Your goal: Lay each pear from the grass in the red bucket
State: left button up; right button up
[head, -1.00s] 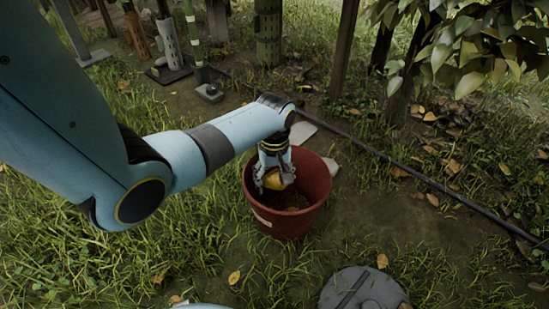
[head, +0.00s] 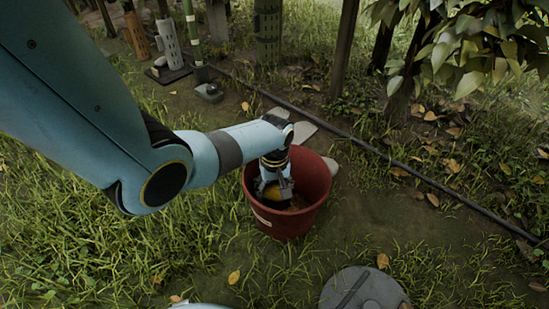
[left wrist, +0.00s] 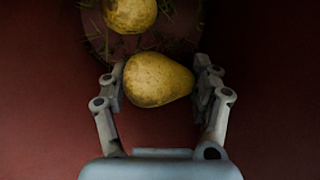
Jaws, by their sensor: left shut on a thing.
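The red bucket (head: 312,179) stands on the grass in the head view, upright. My left gripper (head: 277,194) reaches down inside its mouth and is shut on a yellow pear (head: 271,192). In the left wrist view the held pear (left wrist: 158,80) lies sideways between the two fingertips of my left gripper (left wrist: 160,84). A second pear (left wrist: 130,13) lies on the bucket's bottom, past the held one, at the top edge of the view. The red inner wall (left wrist: 45,95) surrounds them. My right gripper is not in view.
A round grey lid (head: 362,292) lies in the ground in front of the bucket. A dark hose (head: 400,160) runs behind it. Leafy branches (head: 470,45) hang at upper right. Posts (head: 268,30) stand at the back. Grass right of the bucket is open.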

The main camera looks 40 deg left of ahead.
pick_arm(q)
jog(key=shift+f, duration=0.15)
dwell(0.5)
jog(key=o, duration=1.3)
